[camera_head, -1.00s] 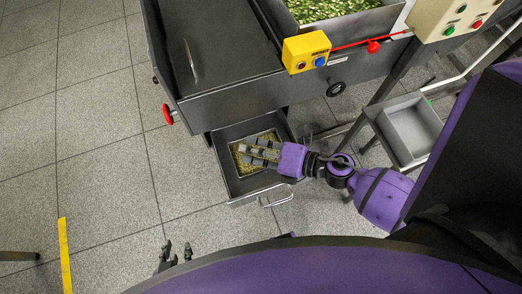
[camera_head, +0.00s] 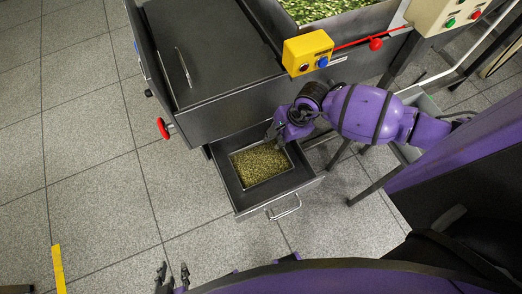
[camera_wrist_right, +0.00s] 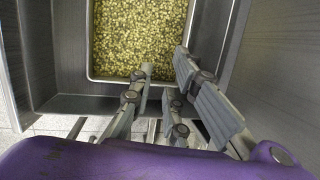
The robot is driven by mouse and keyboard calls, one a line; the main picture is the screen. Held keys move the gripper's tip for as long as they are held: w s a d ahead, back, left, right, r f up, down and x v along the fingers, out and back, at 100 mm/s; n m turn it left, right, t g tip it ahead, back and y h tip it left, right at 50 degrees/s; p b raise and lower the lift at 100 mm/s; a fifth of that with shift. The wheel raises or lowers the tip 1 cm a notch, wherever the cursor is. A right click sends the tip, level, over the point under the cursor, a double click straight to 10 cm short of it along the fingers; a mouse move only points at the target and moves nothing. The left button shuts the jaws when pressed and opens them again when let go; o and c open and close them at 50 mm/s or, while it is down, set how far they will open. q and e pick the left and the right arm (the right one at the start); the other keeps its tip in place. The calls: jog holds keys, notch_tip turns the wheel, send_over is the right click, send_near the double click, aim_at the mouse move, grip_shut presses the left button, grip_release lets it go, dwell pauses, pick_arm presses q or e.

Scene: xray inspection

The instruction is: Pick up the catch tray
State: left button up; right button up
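The catch tray (camera_head: 288,165) is a shallow metal tray full of yellow-green pellets, lying inside the pulled-out drawer (camera_head: 243,207) under the machine. It also shows in the right wrist view (camera_wrist_right: 91,40). My right gripper (camera_head: 272,132) is over the tray's back right corner in the head view. In the right wrist view its fingers (camera_wrist_right: 163,62) are apart, with nothing seen between them, and their tips overlap the tray's near edge; contact cannot be told. My left gripper (camera_head: 172,276) is open and empty over the floor at the bottom of the head view.
The dark machine (camera_head: 225,105) stands over the drawer's back, with a red knob (camera_head: 163,128) at its left. A yellow button box (camera_head: 307,52) sits above. The drawer's front handle (camera_head: 285,207) sticks out.

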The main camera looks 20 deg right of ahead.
send_over(253, 145)
jog(key=s+d, duration=0.1)
jog(key=d, duration=0.2)
jog(key=x, duration=0.2)
jog(key=a+x, duration=0.1)
jog(key=x, duration=0.2)
grip_shut()
